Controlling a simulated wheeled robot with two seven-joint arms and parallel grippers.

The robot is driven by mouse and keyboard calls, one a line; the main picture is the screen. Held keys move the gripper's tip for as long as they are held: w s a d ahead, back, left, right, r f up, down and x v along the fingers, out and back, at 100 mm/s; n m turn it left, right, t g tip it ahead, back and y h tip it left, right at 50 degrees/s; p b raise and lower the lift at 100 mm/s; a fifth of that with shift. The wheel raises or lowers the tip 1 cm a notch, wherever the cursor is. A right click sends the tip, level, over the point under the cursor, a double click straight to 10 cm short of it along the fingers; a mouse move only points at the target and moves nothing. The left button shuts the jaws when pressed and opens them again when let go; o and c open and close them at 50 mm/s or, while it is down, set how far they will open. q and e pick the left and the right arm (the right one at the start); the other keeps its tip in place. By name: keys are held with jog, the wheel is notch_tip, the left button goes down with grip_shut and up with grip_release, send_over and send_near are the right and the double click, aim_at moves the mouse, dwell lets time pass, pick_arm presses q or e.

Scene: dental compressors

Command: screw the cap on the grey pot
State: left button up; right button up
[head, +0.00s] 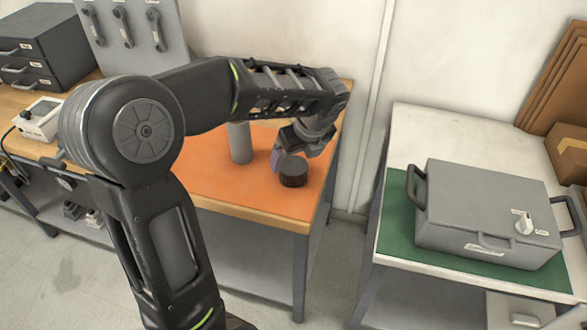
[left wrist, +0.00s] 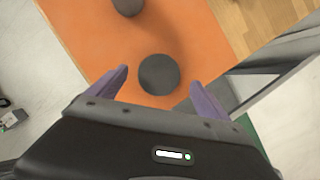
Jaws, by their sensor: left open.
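A dark, short round piece with ribbed sides, which looks like the cap (head: 293,173), sits on the orange mat near the table's right end. A taller grey cylinder, which looks like the grey pot (head: 240,142), stands upright to its left. My left gripper (head: 281,159) is right at the cap, pointing down. In the left wrist view the purple fingers of the left gripper (left wrist: 160,78) are apart, with the cap (left wrist: 158,72) between and beyond them. The grey pot (left wrist: 128,6) shows at the top edge there. The right gripper is in no view.
The orange mat (head: 205,178) is otherwise mostly clear. A grey device (head: 40,118) and a drawer unit (head: 40,45) stand on the left. A grey case (head: 485,215) stands on a separate table at the right, beyond a gap.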

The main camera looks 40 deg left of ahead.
aim_at(294, 166)
pick_arm(q)
jog(key=shift+f, duration=0.1)
jog(key=x, duration=0.5)
jog(key=shift+s+d+f, duration=0.1)
jog(key=shift+c, duration=0.3)
jog(key=c, duration=1.4)
